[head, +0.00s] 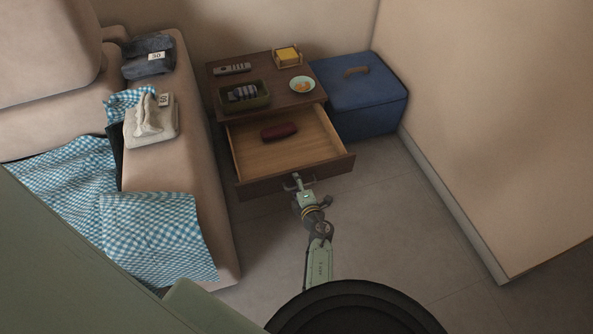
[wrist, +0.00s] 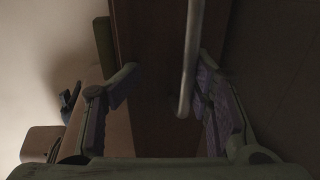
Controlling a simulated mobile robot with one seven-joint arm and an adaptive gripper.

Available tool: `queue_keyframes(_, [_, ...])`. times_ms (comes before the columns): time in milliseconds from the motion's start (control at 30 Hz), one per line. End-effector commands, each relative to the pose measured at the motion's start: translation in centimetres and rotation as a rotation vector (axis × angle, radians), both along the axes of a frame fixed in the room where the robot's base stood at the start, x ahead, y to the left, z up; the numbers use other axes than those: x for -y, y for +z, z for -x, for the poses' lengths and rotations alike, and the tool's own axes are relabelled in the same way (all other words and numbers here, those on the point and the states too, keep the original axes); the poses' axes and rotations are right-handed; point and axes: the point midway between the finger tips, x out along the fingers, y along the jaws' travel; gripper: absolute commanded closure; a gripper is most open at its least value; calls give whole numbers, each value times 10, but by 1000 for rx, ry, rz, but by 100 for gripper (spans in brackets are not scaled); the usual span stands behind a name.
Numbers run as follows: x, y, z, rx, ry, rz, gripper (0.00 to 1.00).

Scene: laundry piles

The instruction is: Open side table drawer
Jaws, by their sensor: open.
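The side table (head: 265,76) is dark brown wood and stands between the sofa and a blue box. Its drawer (head: 287,158) is pulled well out, and a dark red case (head: 279,131) lies inside it. My gripper (head: 297,182) is at the middle of the drawer front. In the wrist view the two fingers (wrist: 165,95) are apart, with the pale bar handle (wrist: 189,60) between them, nearer the right finger. The brown drawer front (wrist: 150,60) is just beyond. I cannot tell whether a finger touches the handle.
On the tabletop are a remote (head: 232,69), a dark tray (head: 258,103), a small plate (head: 302,84) and a yellow item in a holder (head: 288,55). The blue box (head: 358,98) stands right of the table. The sofa arm (head: 185,130) is close on the left. Floor (head: 390,230) is clear at right.

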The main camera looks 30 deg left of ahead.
Motion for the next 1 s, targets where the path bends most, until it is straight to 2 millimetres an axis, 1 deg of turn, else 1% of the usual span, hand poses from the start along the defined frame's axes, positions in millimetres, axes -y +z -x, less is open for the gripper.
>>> queue_keyframes(33, [-6, 30, -6, 27, 7, -25, 69])
queue_keyframes(100, [-7, 42, -6, 27, 10, -27, 55])
queue_keyframes(200, [-7, 58, -7, 28, 8, -28, 38])
queue_keyframes(233, [-7, 62, -7, 27, 8, -29, 34])
queue_keyframes(300, [-7, 70, -8, 26, 8, -32, 30])
queue_keyframes(400, [-7, 78, -8, 24, 6, -32, 29])
queue_keyframes(467, [-7, 81, -8, 24, 5, -32, 25])
queue_keyframes(533, [-6, 82, -8, 24, 4, -31, 46])
queue_keyframes(567, [-6, 81, -7, 22, 4, -30, 57])
queue_keyframes(600, [-6, 79, -7, 21, 4, -28, 74])
queue_keyframes(633, [-6, 78, -6, 20, 4, -27, 82])
queue_keyframes(1000, [-4, 74, -6, 20, 3, -21, 82])
